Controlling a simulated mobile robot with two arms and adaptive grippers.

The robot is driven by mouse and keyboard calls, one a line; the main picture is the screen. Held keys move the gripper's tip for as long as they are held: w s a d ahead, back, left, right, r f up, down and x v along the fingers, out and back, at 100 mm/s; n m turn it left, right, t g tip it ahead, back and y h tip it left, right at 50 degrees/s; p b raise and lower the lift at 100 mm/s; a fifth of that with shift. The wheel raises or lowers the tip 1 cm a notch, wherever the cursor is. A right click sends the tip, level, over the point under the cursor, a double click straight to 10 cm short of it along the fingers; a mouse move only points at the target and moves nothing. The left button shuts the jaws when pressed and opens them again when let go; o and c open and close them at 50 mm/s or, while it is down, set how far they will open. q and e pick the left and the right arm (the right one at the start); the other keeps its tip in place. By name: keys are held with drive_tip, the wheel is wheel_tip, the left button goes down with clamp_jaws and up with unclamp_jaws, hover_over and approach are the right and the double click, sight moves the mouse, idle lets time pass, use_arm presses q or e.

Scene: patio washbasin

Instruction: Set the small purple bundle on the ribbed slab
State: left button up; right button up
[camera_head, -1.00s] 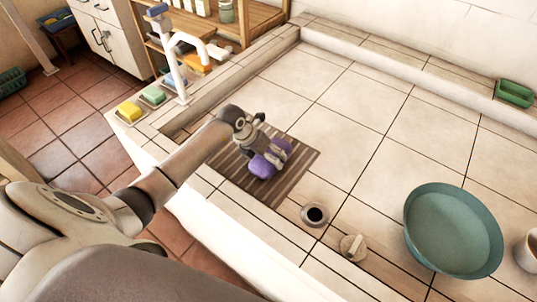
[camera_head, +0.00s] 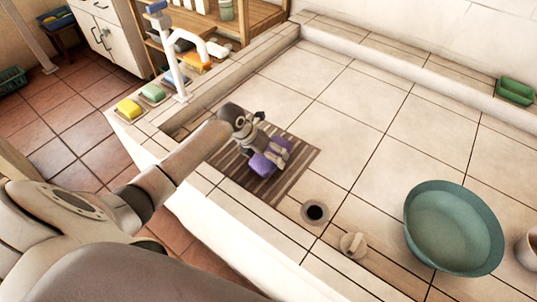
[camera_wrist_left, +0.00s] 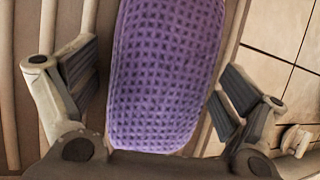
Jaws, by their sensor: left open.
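The small purple bundle (camera_head: 260,165) lies on the brown striped ribbed slab (camera_head: 297,178) in the tiled basin. In the left wrist view the bundle (camera_wrist_left: 166,75) has a waffle texture and stands between the two fingers. My left gripper (camera_head: 273,155) is just over the bundle and partly covers it in the head view. Its fingers (camera_wrist_left: 155,95) are open, with a gap between each pad and the bundle. The slab also shows beside the bundle in the left wrist view (camera_wrist_left: 22,85). My right gripper is not in view.
A round drain hole (camera_head: 314,212) and a pale stopper (camera_head: 352,244) lie near the slab. A teal bowl (camera_head: 453,228) stands at the right. Soap bars (camera_head: 130,108) and a white tap (camera_head: 178,80) are on the basin's left edge. Tiles beyond the slab are clear.

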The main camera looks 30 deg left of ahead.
use_arm(q)
drive_tip(key=shift+a+r, duration=0.1)
drive_tip(key=shift+r, duration=0.45)
drive_tip(key=b+v, duration=0.1)
drive_tip(key=v, duration=1)
drive_tip(key=shift+s+r, duration=0.2)
